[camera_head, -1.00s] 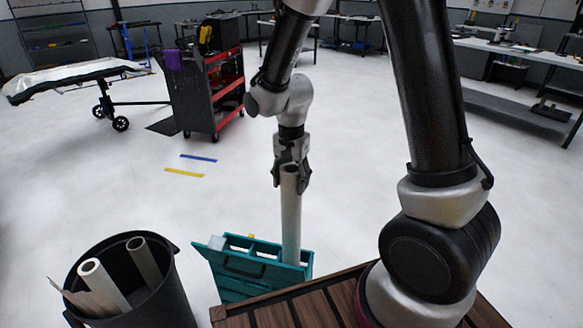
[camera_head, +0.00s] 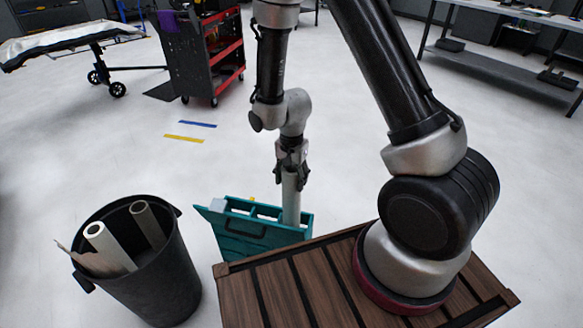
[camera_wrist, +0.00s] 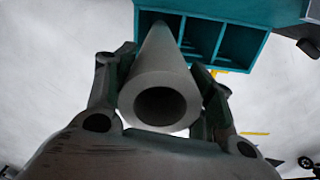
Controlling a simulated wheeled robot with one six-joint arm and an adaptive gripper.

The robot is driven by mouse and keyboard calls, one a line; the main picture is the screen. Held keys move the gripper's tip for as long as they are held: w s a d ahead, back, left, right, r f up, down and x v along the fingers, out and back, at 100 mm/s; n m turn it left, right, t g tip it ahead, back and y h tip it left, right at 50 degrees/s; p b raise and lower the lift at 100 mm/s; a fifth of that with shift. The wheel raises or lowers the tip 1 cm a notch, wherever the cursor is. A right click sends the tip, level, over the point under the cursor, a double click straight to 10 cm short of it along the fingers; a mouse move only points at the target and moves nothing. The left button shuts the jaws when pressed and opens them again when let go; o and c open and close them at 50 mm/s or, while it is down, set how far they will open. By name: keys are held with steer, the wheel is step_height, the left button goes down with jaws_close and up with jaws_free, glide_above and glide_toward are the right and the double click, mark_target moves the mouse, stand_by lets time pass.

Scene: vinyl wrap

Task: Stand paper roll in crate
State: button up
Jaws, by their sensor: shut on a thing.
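The paper roll (camera_head: 291,206) is a pale upright tube. My gripper (camera_head: 291,176) is shut on it near its top end. The roll's lower part goes down behind the near wall of the teal crate (camera_head: 240,246), at the crate's right end, so its bottom is hidden. In the wrist view the roll (camera_wrist: 160,88) shows its open end between my gripper's fingers (camera_wrist: 160,105), and its far end reaches into a compartment of the crate (camera_wrist: 228,20). I cannot tell whether it touches the crate's floor.
A black bin (camera_head: 160,285) with several rolls stands at the lower left. My base's wooden deck edge lies close to the crate. A black and red tool cart (camera_head: 200,60) and a wheeled table (camera_head: 70,45) stand further back.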

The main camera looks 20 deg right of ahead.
step_height(320, 180, down, 20)
steer(key=shift+f, duration=0.1)
stand_by(0.9)
steer(key=o, duration=1.6)
